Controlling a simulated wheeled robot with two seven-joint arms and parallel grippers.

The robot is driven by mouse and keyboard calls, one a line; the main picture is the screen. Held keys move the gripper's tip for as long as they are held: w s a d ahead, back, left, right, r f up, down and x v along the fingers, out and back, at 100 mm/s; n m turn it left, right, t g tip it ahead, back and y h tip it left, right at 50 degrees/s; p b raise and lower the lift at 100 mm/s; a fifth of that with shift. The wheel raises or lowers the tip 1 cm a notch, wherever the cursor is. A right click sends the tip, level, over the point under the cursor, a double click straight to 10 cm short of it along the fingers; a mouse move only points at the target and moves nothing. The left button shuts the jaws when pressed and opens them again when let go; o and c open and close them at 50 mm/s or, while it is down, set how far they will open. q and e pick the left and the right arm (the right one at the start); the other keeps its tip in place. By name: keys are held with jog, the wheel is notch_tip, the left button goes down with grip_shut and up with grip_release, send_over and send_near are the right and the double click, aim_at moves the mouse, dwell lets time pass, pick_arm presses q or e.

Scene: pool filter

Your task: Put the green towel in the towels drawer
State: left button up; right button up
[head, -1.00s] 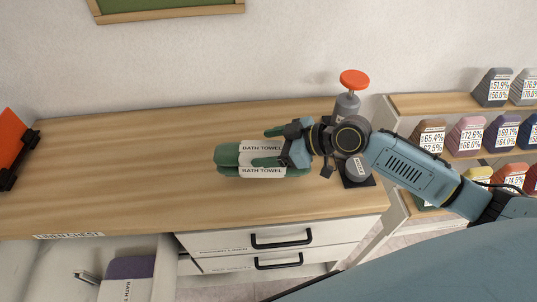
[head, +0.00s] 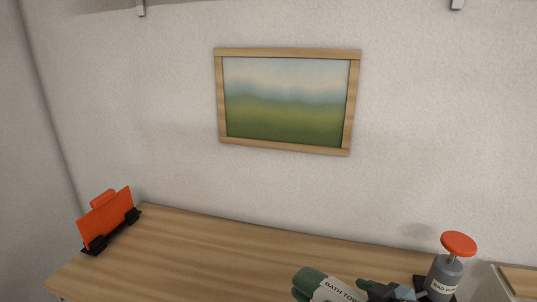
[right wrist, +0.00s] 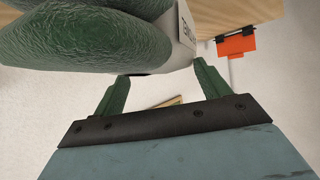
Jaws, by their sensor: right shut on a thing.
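The green towel (head: 312,283), rolled and with a white "BATH TOWEL" label, is at the bottom edge of the head view, partly cut off. It also fills the upper left of the right wrist view (right wrist: 90,40). My right gripper (right wrist: 163,70) is shut on the towel, its green fingers reaching to the towel near the label. In the head view only a bit of this gripper (head: 385,290) shows, right of the towel. Whether the towel touches the top or hangs above it, I cannot tell. No drawer is in view now. My left gripper is not in view.
A grey pump bottle with a red top (head: 445,275) stands at the right. A framed picture (head: 287,100) hangs on the wall.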

jog(key=shift+d+r+m+t+h, duration=0.2)
jog(key=shift+d+m+t+h, duration=0.1)
jog(key=shift+m+h, duration=0.3)
jog(key=shift+d+r+m+t+h, duration=0.2)
jog(key=shift+m+t+h, duration=0.1)
jog(key=shift+m+h, duration=0.25)
jog(key=shift+s+d+r+m+t+h+b, duration=0.15)
jog(key=shift+d+r+m+h+b, duration=0.15)
jog(key=shift+m+h, duration=0.35)
jog(key=shift+s+d+r+m+t+h+b, duration=0.15)
jog(key=shift+d+r+m+h, duration=0.2)
jog(key=shift+m+h, duration=0.2)
jog(key=shift+d+r+m+h, duration=0.5)
jog(key=shift+d+m+h, duration=0.2)
jog(key=shift+m+h, duration=0.15)
jog(key=shift+s, duration=0.1)
